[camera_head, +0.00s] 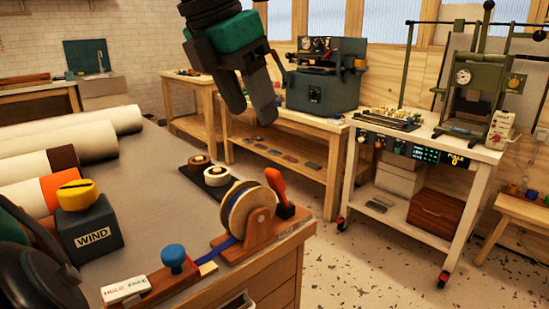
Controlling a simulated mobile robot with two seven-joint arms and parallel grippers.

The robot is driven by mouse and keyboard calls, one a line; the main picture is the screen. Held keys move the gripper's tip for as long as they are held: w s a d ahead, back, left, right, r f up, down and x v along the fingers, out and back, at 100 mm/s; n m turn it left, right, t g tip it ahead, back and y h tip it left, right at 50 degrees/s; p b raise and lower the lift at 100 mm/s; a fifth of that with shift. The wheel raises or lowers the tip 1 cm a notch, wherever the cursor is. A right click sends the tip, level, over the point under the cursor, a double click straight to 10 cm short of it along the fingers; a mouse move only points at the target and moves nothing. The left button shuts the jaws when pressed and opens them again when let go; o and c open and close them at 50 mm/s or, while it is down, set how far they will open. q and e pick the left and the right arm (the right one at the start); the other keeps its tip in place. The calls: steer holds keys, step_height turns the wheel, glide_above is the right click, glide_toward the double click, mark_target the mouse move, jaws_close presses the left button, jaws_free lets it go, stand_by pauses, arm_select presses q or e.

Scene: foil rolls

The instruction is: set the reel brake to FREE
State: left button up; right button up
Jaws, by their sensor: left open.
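A wooden-framed reel (246,215) with blue ribbon stands at the bench's right edge, an orange handle (276,188) rising behind it. In front, a blue knob (173,256) stands on a wooden base beside a small yellow piece. A white label reading HOLD in red and FREE in dark (125,289) lies at the base's left end. I cannot tell which setting the brake is at. My left gripper (251,110) hangs open and empty, above and apart from the reel, fingers pointing down. My right gripper is not in view.
A dark WIND box (90,231) with a yellow knob stands left on the grey bench (150,165). Large rolls (70,140) lie behind it. Small rolls on a dark mat (207,177) sit behind the reel. A white cart (440,141) with a press stands at right.

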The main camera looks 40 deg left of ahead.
mark_target(275, 168)
arm_select(q)
steer(key=b+x, duration=0.2)
steer(key=x, duration=1)
steer(key=shift+w+f+b, duration=0.2)
steer(key=shift+f+b, duration=0.1)
steer(key=shift+f, duration=0.1)
steer(key=shift+c, duration=0.4)
jaws_close()
